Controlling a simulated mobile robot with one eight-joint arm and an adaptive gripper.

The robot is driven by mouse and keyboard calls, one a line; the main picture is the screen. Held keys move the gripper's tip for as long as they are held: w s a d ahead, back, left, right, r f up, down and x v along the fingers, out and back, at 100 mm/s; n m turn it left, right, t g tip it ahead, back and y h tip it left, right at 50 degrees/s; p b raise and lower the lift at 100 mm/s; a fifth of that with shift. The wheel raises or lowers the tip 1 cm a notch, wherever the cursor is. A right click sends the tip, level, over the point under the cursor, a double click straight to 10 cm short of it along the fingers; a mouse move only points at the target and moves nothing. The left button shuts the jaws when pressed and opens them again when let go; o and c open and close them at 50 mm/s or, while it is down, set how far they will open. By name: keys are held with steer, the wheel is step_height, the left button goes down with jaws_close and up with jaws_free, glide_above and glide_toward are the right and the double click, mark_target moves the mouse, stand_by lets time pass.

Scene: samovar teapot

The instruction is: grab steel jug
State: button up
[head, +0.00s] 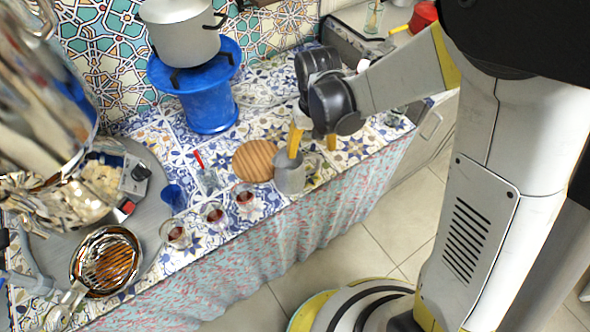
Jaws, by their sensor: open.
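The steel jug (289,179) is a small grey metal vessel standing upright near the front edge of the tiled counter. My gripper (312,148) is open, with its yellow fingers pointing down. The left finger is over the jug's mouth in the picture, and the right finger is to the right of the jug. I cannot tell from this view whether the left finger is inside the jug or touching it. The jug's far rim is partly hidden by that finger.
A round wooden board (255,160) lies just left of the jug. Small glasses with red liquid (213,212) stand along the front edge. A blue stand (208,110) holds a large pot (183,38) behind. A strainer pan (106,262) is at lower left.

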mark_target(312, 155)
steer(key=f+b, duration=0.1)
steer(key=f, duration=0.2)
steer(key=f+b, duration=0.1)
steer(key=f, duration=0.1)
steer(key=shift+s+d+b, duration=0.1)
steer(key=shift+s+b, duration=0.15)
steer(key=shift+b, duration=0.05)
steer(key=shift+r, duration=0.1)
steer(key=shift+c, duration=0.2)
steer(key=c, duration=1.6)
steer(key=shift+o, duration=0.2)
steer(key=shift+r+p, duration=0.45)
steer(key=shift+r, duration=0.2)
steer(key=r, duration=0.1)
steer(key=r+p, duration=0.1)
steer(key=r, duration=0.1)
steer(key=shift+s+d+r+p, duration=0.1)
steer(key=shift+d+r+p, duration=0.05)
steer(key=shift+d+p, duration=0.2)
steer(key=s+d+r+p, duration=0.3)
steer(key=d+r, duration=0.3)
steer(key=d, duration=0.4)
steer(key=shift+s+d+r+p, duration=0.15)
steer(key=shift+s+r+p, duration=0.05)
steer(key=shift+p, duration=0.15)
